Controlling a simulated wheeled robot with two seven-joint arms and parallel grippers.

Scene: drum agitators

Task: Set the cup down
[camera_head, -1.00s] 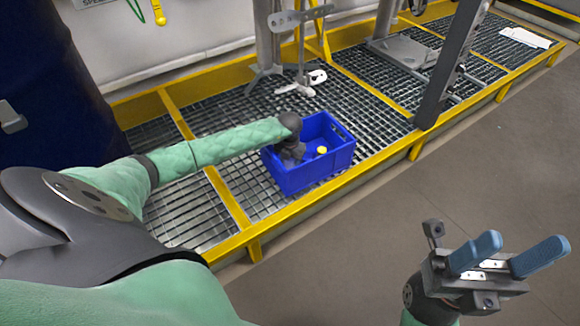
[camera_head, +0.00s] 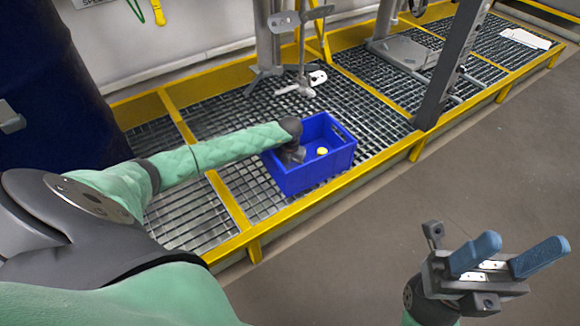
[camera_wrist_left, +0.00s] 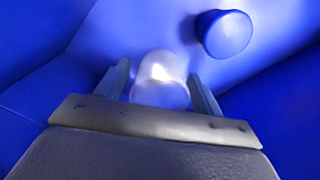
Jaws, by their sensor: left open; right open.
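A pale, translucent cup (camera_wrist_left: 160,82) is inside the blue crate (camera_head: 318,172) and shows in the left wrist view. My left gripper (camera_wrist_left: 158,74) is open, with one finger on each side of the cup. I cannot tell whether the fingers touch it. In the head view my left gripper (camera_head: 293,156) reaches down into the crate, and its fingertips and the cup are hidden there. My right gripper (camera_head: 507,256) is open and empty over the floor at the lower right.
A small yellow-topped item (camera_head: 322,151) is in the crate, right of my left gripper. A round blue object (camera_wrist_left: 225,34) shows near the cup. The crate stands on a metal grating (camera_head: 195,215) with a yellow frame. A stirrer (camera_head: 300,75) stands behind it.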

